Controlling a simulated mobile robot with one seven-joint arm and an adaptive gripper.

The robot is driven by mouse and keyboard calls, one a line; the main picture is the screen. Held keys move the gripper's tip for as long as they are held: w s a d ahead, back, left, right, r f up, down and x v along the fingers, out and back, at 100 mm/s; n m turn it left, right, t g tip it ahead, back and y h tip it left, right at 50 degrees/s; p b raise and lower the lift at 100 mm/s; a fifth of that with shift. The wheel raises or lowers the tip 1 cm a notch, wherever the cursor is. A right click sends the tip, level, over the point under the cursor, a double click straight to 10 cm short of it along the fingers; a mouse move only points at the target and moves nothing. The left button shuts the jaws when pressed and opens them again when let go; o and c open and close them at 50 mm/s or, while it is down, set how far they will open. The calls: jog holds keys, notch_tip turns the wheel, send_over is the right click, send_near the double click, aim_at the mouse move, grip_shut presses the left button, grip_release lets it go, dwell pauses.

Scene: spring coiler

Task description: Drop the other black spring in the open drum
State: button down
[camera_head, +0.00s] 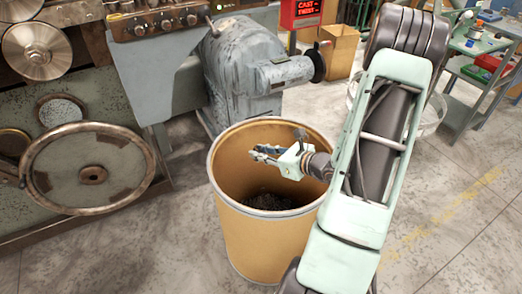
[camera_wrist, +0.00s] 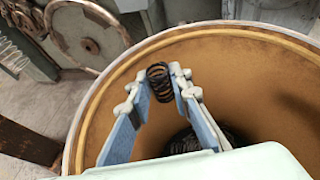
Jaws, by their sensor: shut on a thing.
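The open drum (camera_head: 262,240) is a tan cylinder with a grey rim, standing on the floor in the middle of the head view. Its wall and rim also show in the wrist view (camera_wrist: 245,65). My gripper (camera_head: 262,153) is over the drum's mouth, inside the rim's outline. In the wrist view my gripper (camera_wrist: 160,85) is shut on a black spring (camera_wrist: 159,82), a dark coil between the fingertips. Dark coiled pieces (camera_head: 270,201) lie at the drum's bottom; they are partly hidden by my gripper in the wrist view.
A grey-green machine with a large handwheel (camera_head: 88,170) stands left of the drum. A grey motor housing (camera_head: 238,75) is just behind it. A cardboard box (camera_head: 338,50) and a green workbench (camera_head: 478,45) are farther back.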

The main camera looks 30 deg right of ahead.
jog(key=shift+f, duration=0.75)
jog(key=c, duration=1.7)
grip_release()
jog(key=v, duration=1.2)
